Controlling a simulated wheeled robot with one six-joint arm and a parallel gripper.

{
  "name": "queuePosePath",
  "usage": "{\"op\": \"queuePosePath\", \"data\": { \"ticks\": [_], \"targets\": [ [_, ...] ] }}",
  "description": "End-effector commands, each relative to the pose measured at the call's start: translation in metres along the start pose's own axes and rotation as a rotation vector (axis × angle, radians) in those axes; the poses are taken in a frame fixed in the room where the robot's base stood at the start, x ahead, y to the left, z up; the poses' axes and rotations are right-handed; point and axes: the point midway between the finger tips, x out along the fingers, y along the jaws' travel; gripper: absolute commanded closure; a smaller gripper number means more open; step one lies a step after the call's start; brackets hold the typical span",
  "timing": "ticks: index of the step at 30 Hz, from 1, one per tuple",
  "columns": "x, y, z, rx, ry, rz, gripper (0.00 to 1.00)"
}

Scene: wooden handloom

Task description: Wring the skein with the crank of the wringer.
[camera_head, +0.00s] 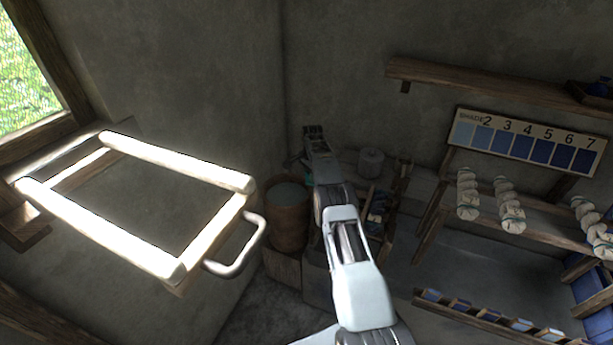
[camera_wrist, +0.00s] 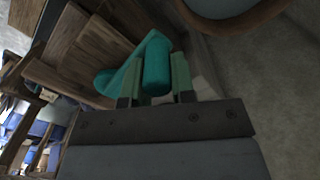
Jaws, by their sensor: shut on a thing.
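A teal crank (camera_wrist: 156,60) shows in the wrist view, its upright grip between the two pale green fingers of my gripper (camera_wrist: 157,78). My gripper is shut on this grip. The crank's arm bends off to the left, beside brown wooden boards (camera_wrist: 85,55) that look like part of the wringer's frame. In the head view my arm reaches to the back corner, and a small bit of teal (camera_head: 309,178) shows beside it. My arm covers most of the wringer there. I cannot make out a skein on the wringer.
A round wooden tub (camera_head: 287,215) stands left of my arm, and its rim (camera_wrist: 240,22) is close in the wrist view. A pale wooden frame with a metal handle (camera_head: 238,250) is at left. White skeins (camera_head: 468,195) hang on a rack at right, below a shade board (camera_head: 525,143).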

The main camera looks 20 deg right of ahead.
Motion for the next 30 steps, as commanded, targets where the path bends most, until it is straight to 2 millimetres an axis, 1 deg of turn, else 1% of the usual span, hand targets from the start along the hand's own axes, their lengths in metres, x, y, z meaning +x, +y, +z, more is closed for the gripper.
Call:
{"op": "queuePosePath", "data": {
  "ticks": [1,3,4,11,18,27,30],
  "targets": [
    [0.002,0.009,-0.012,0.012,0.005,0.015,0.95],
    [0.003,0.012,-0.016,0.013,0.004,0.016,0.96],
    [0.003,0.012,-0.017,0.013,0.004,0.016,1.00],
    [0.002,0.013,-0.016,0.000,0.003,0.012,1.00],
    [0.001,0.020,-0.023,-0.002,0.003,0.009,1.00],
    [0.001,0.021,-0.025,-0.001,0.002,0.008,1.00],
    [0.001,0.022,-0.028,0.000,0.002,0.008,1.00]
  ]
}}
